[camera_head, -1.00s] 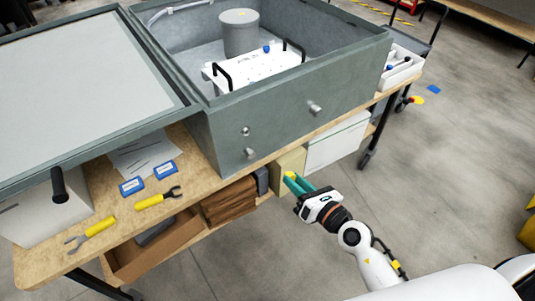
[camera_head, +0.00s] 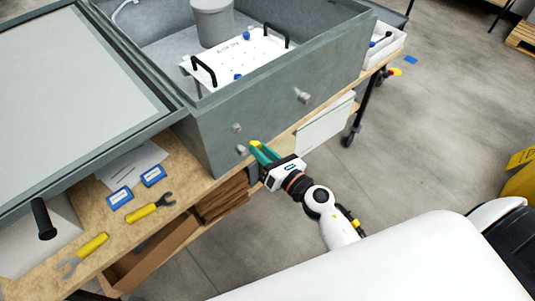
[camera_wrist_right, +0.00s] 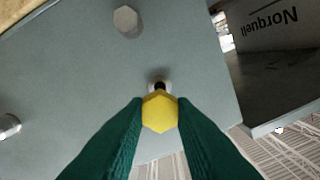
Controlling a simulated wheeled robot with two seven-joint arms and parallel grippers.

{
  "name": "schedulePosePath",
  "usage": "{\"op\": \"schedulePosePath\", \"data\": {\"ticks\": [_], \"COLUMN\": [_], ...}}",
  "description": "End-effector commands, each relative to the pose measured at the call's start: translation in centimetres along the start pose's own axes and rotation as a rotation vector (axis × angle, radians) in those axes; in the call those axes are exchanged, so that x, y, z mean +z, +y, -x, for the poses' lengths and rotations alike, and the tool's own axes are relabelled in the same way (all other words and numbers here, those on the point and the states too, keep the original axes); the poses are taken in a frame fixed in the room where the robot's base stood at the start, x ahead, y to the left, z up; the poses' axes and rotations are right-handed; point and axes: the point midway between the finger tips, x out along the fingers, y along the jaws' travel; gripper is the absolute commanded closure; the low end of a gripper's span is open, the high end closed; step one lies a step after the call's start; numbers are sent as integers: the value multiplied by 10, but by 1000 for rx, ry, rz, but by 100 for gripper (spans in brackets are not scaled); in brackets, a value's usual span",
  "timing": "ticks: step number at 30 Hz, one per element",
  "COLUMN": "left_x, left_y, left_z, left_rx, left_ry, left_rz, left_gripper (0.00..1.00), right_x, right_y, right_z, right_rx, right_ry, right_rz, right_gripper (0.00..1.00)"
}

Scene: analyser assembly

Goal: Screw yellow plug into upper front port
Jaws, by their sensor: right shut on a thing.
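The yellow plug (camera_head: 255,144) is held at the tips of my right gripper's teal fingers (camera_head: 263,153), in front of the grey analyser box's front wall (camera_head: 275,116). In the right wrist view the plug's yellow hexagonal head (camera_wrist_right: 159,112) sits between the two fingers (camera_wrist_right: 160,122). The upper front port (camera_head: 237,128) shows just beyond the plug. In the wrist view this port (camera_wrist_right: 158,79) is partly hidden behind the plug, with a dark part between them. I cannot tell whether they touch. The lower metal fitting (camera_head: 242,149) is close to the plug. My left gripper is out of view.
Another metal fitting (camera_head: 303,96) sticks out farther right on the wall. The box's open lid (camera_head: 75,95) spreads left over the wooden bench (camera_head: 165,185), which bears yellow-handled tools (camera_head: 151,208) and blue-labelled items (camera_head: 120,198). A white panel (camera_head: 325,130) stands below the bench top.

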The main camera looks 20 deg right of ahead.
Motion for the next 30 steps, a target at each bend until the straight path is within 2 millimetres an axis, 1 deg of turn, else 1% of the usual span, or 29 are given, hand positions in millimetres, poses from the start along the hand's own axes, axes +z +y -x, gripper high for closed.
{"op": "schedulePosePath", "data": {"ticks": [1, 9, 10, 12, 21, 26, 27, 30], "left_x": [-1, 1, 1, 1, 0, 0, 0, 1], "left_y": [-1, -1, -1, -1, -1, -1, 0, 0], "left_z": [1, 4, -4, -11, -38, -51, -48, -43], "left_rx": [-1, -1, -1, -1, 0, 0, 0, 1], "left_ry": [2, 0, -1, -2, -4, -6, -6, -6], "left_rz": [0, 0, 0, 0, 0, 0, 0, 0], "left_gripper": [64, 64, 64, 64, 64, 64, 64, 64], "right_x": [-1, -1, 4, 4, 4, 3, 1, -2], "right_y": [0, 0, 2, 2, 2, 2, 1, 0], "right_z": [-5, -29, -28, -29, -34, -37, -38, -40], "right_rx": [0, -1, 0, 0, -1, 0, -6, -5], "right_ry": [2, 1, 1, 1, 3, 2, -1, 1], "right_rz": [0, 5, 75, 207, 772, 1034, 1179, 1481], "right_gripper": [100, 100, 100, 100, 100, 100, 100, 100]}}
